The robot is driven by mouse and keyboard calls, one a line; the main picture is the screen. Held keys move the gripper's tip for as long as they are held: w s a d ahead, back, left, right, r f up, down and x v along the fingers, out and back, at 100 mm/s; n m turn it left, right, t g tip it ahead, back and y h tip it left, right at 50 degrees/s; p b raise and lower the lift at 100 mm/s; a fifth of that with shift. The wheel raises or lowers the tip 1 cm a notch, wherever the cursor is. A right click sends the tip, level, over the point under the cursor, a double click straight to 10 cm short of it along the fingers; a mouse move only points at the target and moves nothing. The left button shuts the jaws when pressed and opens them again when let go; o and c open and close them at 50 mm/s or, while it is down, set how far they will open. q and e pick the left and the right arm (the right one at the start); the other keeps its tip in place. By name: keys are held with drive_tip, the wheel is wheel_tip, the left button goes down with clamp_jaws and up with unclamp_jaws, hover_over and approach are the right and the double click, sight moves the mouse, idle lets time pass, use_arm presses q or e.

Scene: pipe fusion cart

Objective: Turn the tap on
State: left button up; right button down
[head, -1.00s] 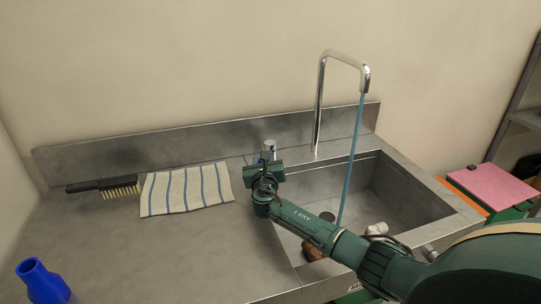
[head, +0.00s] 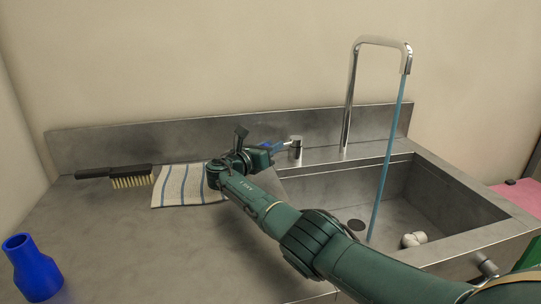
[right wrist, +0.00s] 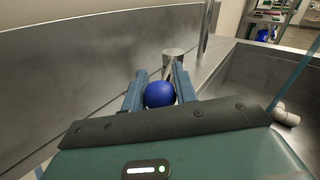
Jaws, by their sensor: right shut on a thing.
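The tap's tall chrome spout (head: 350,95) stands at the back of the sink, and a blue stream of water (head: 388,160) runs from its mouth down into the basin. A short chrome valve post (head: 296,147) stands left of the spout; it also shows in the right wrist view (right wrist: 172,58). My right gripper (head: 273,147) is left of the post, with its fingers pointing right toward it. In the right wrist view, its fingers are closed around a blue ball knob (right wrist: 159,94) in front of the post. My left gripper is not in view.
The steel sink basin (head: 440,195) holds a white fitting (head: 413,240) near a dark drain (head: 356,225). A striped cloth (head: 178,186) and a black brush (head: 125,174) lie on the left counter. A blue reducer (head: 33,268) stands at front left.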

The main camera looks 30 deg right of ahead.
drive_tip(key=shift+w, duration=0.1)
idle(0.4)
drive_tip(key=c, duration=1.1)
unclamp_jaws()
drive_tip(key=p+v, duration=0.2)
drive_tip(key=v, duration=1.1)
drive_tip(key=shift+a, duration=0.1)
